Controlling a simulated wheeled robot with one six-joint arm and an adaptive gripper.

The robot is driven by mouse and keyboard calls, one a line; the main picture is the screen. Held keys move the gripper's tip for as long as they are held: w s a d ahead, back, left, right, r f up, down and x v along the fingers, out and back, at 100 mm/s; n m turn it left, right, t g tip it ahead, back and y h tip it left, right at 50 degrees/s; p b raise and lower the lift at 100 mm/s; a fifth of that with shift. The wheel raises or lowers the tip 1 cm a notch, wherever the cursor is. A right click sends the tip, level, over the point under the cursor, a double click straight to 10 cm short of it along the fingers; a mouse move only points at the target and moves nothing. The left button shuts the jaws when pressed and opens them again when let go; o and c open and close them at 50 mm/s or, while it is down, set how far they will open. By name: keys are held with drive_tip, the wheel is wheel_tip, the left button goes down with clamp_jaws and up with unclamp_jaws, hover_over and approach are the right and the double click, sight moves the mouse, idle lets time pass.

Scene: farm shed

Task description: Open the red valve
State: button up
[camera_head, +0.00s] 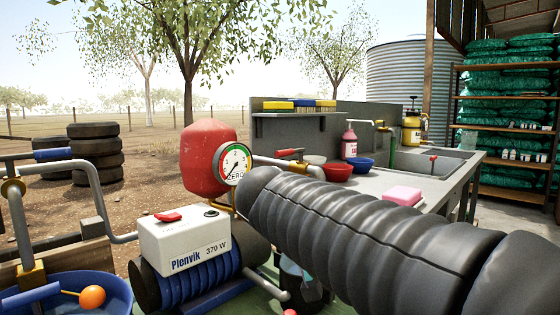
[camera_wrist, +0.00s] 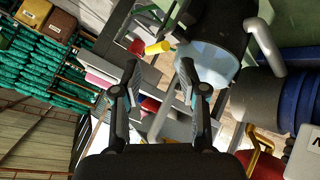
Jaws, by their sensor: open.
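A red lever handle (camera_head: 288,152), which looks like the red valve, sits on the grey pipe between the red pressure tank and the workbench. It lies roughly level. In the wrist view a small red piece (camera_wrist: 137,46) beside a yellow cylinder lies beyond the fingers; I cannot tell whether it is the same handle. My gripper (camera_wrist: 159,64) is open, with nothing between its fingers. In the head view my dark, ribbed arm crosses the lower right and the fingers cannot be made out.
A red tank with a gauge (camera_head: 235,163) and a white pump box (camera_head: 184,238) stand in front. A blue-handled valve (camera_head: 52,154) is on the left pipe. The workbench (camera_head: 345,187) holds bowls, a pink bottle and a pink sponge. A bucket (camera_wrist: 208,58) is close to the right finger in the wrist view.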

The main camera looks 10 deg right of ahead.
drive_tip(key=w+a+r+m+t+h+b, duration=0.2)
drive_tip(key=w+a+r+m+t+h, duration=0.15)
drive_tip(key=w+a+r, duration=0.5)
drive_tip(key=m+h, duration=0.3)
drive_tip(key=h, duration=0.1)
approach(289, 152)
drive_tip(key=shift+t, duration=0.45)
drive_tip(key=x, duration=0.6)
drive_tip(key=p+x, duration=0.1)
drive_tip(key=x, duration=0.2)
drive_tip(key=shift+w+a+f, duration=0.1)
drive_tip(key=shift+w+f, duration=0.1)
drive_tip(key=shift+f, duration=0.1)
clamp_jaws()
